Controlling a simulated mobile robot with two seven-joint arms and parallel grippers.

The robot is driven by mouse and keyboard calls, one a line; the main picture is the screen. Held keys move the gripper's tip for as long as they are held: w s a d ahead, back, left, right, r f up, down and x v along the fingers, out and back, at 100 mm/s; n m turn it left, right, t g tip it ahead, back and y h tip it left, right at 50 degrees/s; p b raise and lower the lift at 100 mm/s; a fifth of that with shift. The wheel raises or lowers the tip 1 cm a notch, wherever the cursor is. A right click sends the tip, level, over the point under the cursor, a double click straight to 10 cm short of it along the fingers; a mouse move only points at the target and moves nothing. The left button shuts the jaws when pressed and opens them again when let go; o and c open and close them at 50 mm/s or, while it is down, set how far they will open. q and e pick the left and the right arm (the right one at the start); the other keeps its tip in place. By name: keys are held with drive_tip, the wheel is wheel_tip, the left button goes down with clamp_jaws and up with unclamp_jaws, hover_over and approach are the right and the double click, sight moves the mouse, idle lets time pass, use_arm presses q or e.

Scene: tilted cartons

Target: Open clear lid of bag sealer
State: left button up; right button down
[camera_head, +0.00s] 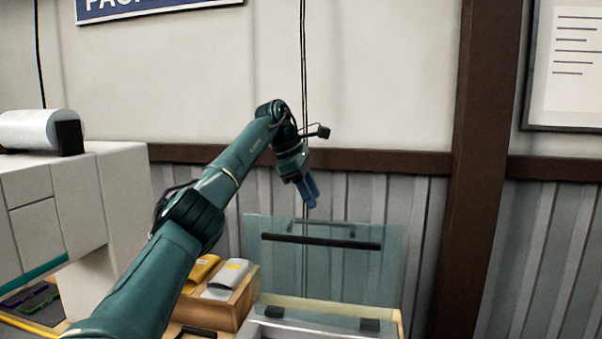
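The clear lid (325,268) of the bag sealer stands raised, close to upright, at the lower middle. A dark handle bar (320,242) runs across its upper part. Dark hinge blocks (370,325) sit at its lower edge, and the sealer body (290,332) is mostly cut off by the bottom edge. My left gripper (311,203) points down just above the lid's top edge. Its blue fingers look close together, but any gap is hard to judge from this angle. Nothing shows between them. My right gripper is out of view.
A wooden box (240,305) with a yellow pack (203,268) and a grey-white pack (228,275) stands left of the lid. A light cabinet (105,190) carrying a white roll (28,130) is at the left. A wall and brown post (480,170) stand behind.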

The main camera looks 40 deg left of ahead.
use_arm(q)
drive_tip(key=v, duration=0.7)
drive_tip(key=shift+d, duration=0.15)
drive_tip(key=shift+s+f, duration=0.15)
drive_tip(key=shift+f, duration=0.05)
